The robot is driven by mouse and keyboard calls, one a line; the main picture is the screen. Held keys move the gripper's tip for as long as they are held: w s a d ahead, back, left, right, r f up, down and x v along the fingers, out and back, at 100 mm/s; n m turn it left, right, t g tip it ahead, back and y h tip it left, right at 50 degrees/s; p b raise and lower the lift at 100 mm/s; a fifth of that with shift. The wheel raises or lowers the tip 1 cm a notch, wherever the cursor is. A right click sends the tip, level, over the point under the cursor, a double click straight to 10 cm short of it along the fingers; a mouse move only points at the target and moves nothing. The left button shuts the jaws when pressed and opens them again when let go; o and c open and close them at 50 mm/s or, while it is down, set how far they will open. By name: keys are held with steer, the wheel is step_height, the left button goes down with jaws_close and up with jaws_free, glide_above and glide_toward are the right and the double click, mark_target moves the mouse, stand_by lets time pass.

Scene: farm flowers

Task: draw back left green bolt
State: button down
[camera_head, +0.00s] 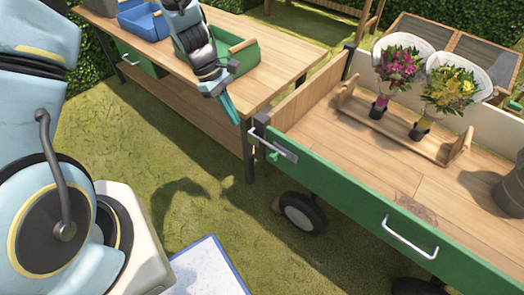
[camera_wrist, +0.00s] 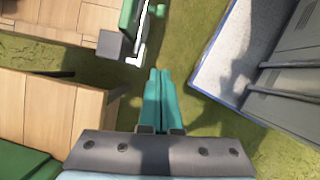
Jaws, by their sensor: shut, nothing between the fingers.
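The cart's green side panel (camera_head: 360,203) has a grey metal bar (camera_head: 282,148) at its left end, by the grey corner post. A small green knob (camera_head: 273,157), which looks like part of the left bolt, sits just below the bar. In the wrist view the green knob (camera_wrist: 160,10) is at the top, near the bright metal bar (camera_wrist: 142,45). My gripper (camera_head: 231,112) is shut and empty, its teal fingers pointing down left of the cart corner. In the wrist view my gripper's fingertips (camera_wrist: 160,72) are together, apart from the bolt.
A wooden workbench (camera_head: 285,60) with a green tray (camera_head: 236,62) and a blue tray (camera_head: 143,22) stands at left, close to the cart corner. Two bouquets (camera_head: 398,62) (camera_head: 448,92) stand in a wooden rack on the cart.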

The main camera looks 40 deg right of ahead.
steer(key=shift+s+d+f, duration=0.35)
steer(key=shift+d+f, duration=0.05)
steer(key=shift+d, duration=0.05)
steer(key=s+d+f+p, duration=0.2)
steer(key=s+d+f, duration=0.1)
steer(key=s+f, duration=0.4)
steer(key=shift+x, duration=0.75)
